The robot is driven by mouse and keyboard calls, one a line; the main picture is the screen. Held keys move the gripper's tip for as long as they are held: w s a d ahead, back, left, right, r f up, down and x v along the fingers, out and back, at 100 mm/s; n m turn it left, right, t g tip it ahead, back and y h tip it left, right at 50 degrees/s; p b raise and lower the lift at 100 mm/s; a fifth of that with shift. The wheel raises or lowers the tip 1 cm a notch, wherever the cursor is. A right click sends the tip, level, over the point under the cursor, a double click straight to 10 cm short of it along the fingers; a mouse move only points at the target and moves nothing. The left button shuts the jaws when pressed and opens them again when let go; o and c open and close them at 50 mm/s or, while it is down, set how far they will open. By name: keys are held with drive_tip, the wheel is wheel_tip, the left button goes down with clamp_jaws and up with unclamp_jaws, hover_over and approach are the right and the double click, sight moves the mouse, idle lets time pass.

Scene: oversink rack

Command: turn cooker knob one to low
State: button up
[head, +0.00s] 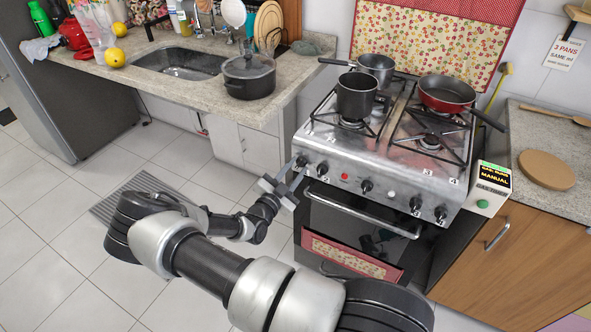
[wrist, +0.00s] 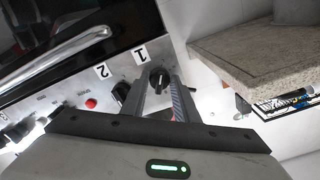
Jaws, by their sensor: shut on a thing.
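The steel cooker (head: 390,165) stands right of centre in the head view, with black knobs along its front panel. Cooker knob one (wrist: 156,74) is black and sits below the label 1 in the wrist view. My gripper (wrist: 156,88) is shut on this knob, with one grey finger on each side of it. In the head view my gripper (head: 290,176) is at the left end of the panel, and knob one (head: 301,161) shows beside its tips. Knob two (wrist: 121,92) is just left of my fingers in the wrist view. The knob's low mark cannot be made out.
Two pots (head: 356,95) and a red pan (head: 446,94) stand on the burners. The oven door handle (head: 360,212) runs below the knobs. The sink counter (head: 285,85) is close on the left. A white box reading MANUAL (head: 490,187) stands at the cooker's right.

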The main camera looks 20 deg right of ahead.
drive_tip(key=o, duration=1)
drive_tip(key=shift+o, duration=0.2)
drive_tip(key=v, duration=1.7)
drive_tip(key=shift+a+p, duration=0.2)
drive_tip(key=shift+p, duration=0.15)
drive_tip(key=shift+s, duration=0.15)
